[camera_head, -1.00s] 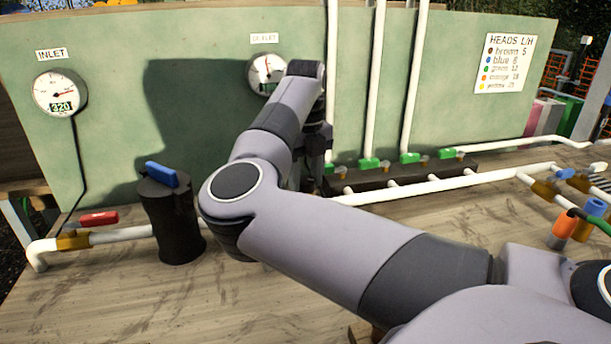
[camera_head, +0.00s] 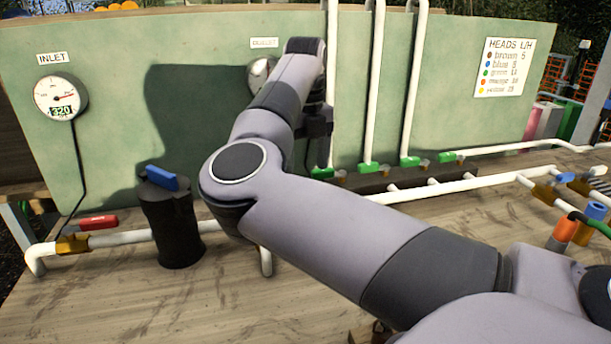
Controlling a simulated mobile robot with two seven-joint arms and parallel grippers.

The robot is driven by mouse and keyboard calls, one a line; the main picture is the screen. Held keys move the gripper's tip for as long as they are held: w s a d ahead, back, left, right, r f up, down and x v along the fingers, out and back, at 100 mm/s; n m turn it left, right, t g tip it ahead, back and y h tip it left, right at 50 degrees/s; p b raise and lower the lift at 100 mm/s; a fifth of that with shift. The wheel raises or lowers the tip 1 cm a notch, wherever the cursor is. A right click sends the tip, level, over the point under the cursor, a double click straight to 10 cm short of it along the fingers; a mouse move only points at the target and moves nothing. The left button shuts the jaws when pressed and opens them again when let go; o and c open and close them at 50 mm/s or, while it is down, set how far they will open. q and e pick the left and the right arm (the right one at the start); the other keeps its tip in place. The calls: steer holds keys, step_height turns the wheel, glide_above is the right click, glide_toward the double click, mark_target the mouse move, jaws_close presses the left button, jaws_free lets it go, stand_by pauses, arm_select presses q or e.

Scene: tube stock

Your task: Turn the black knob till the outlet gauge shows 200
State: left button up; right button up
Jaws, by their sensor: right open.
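The outlet gauge (camera_head: 260,73), under its small white label (camera_head: 264,43), is mostly covered by my right forearm, so its reading is hidden. The inlet gauge (camera_head: 60,97) at the left reads 320. My right arm reaches up in front of the green panel and bends down at the wrist. My right gripper (camera_head: 316,150) points down, open, partly hidden by my own arm, left of the first upright white pipe. I cannot tell if it touches anything. My left gripper is out of view.
A black canister (camera_head: 172,225) with a blue handle (camera_head: 161,177) stands left of my arm. A red-handled valve (camera_head: 97,222) is on the pipe at far left. Upright white pipes (camera_head: 373,90) and green valves (camera_head: 410,161) lie right of the gripper. The front left bench is bare.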

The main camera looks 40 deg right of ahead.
steer(key=shift+r, duration=1.5)
